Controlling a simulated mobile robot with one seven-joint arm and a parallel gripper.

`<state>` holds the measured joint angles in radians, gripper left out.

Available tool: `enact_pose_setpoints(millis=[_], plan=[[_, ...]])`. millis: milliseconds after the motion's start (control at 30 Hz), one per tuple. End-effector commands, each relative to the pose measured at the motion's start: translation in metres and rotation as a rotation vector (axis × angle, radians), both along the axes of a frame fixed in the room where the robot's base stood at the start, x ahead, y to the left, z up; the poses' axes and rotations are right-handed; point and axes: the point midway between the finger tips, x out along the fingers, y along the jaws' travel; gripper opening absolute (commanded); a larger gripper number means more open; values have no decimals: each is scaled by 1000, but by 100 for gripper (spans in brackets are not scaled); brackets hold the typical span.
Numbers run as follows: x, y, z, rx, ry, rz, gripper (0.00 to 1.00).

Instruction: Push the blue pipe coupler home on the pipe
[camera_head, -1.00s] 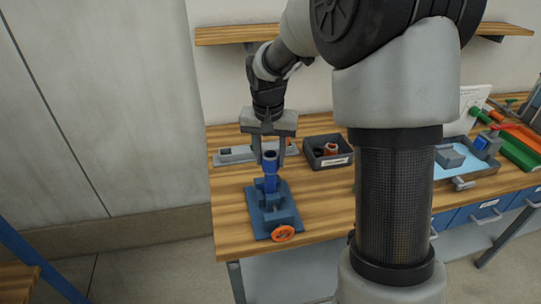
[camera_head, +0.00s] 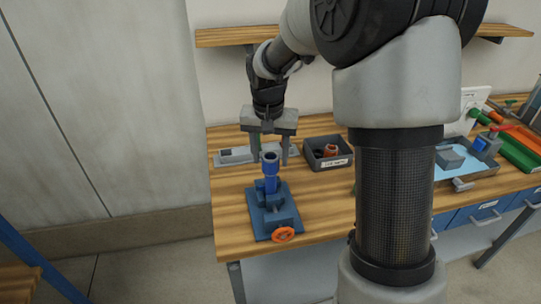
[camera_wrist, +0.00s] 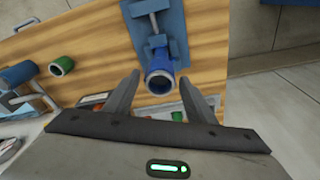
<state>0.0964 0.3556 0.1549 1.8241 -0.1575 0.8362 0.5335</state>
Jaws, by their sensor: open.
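In the wrist view the coupler's open dark mouth (camera_wrist: 159,83) faces the camera. My gripper (camera_head: 270,160) is open, with its fingers behind and to either side of the coupler in the head view. In the wrist view my gripper (camera_wrist: 162,95) has one finger on each side of the coupler, with visible gaps. How far the coupler sits on the pipe cannot be told.
A dark bin (camera_head: 328,165) with orange and dark parts stands right of the stand. A grey flat fixture (camera_head: 235,156) lies behind it. The stand has an orange handwheel (camera_head: 284,234) near the bench's front edge. A blue-lined tray (camera_head: 470,170) is farther right.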

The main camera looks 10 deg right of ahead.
Motion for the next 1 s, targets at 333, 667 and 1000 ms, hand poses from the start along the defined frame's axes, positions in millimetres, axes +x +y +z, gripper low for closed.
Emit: enact_pose_setpoints(millis=[333,667,1000], plan=[[0,0,20,0,0,0,50],[0,0,35,0,1,0,50],[0,0,35,0,0,0,64]])
